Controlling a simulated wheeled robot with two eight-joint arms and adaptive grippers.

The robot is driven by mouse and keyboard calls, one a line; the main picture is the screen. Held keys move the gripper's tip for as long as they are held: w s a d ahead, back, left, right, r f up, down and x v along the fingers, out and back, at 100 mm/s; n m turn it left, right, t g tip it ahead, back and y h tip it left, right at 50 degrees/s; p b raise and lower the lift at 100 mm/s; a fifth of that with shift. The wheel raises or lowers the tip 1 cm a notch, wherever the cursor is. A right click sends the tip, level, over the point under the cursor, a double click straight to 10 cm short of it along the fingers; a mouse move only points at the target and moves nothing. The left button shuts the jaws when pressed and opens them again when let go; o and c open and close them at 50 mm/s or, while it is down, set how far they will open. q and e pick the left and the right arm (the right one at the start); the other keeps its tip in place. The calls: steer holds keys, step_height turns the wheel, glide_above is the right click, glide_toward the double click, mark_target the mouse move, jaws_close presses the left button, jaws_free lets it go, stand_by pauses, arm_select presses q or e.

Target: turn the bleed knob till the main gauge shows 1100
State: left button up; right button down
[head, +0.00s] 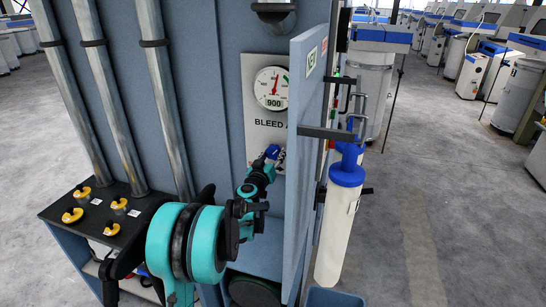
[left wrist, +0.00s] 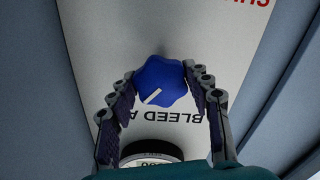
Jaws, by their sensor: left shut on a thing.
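The blue lobed bleed knob (head: 272,151) sits on a white panel lettered "BLEED A…", below the main gauge (head: 271,88). The gauge has a round white face, a red needle pointing nearly straight up, and a readout of 900. My left gripper (head: 266,163) reaches the knob from below and hides part of it. In the left wrist view the knob (left wrist: 162,80) lies between the two fingers, its white pointer line toward the lower left. The left gripper (left wrist: 160,88) is shut on it. Only the gauge's edge shows there. My right gripper is not in view.
An open blue cabinet door (head: 307,150) stands close to the right of the panel. A white cylinder with a blue cap (head: 338,225) is beyond it. A black shelf with yellow knobs (head: 95,214) and vertical grey pipes (head: 122,100) are at the left.

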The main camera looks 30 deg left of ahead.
arm_select(q)
steer(key=n+b, duration=0.1)
steer(key=n, duration=0.2)
steer(key=shift+n, duration=0.4)
steer(key=n, duration=0.3)
steer(key=shift+n+b, duration=0.3)
steer(key=n, duration=0.3)
steer(key=shift+d+n, duration=0.1)
steer(key=shift+n, duration=0.2)
steer(key=n+b, duration=0.1)
steer(key=n, duration=0.2)
steer(key=shift+r+n, duration=0.1)
steer(key=shift+n, duration=0.2)
steer(key=n, duration=0.3)
steer(key=shift+n, duration=0.3)
steer(key=n, duration=0.3)
steer(key=shift+r+n, duration=0.1)
steer(key=shift+n, duration=0.3)
steer(key=n+b, duration=0.1)
steer(key=n, duration=0.5)
steer(key=shift+n, duration=0.4)
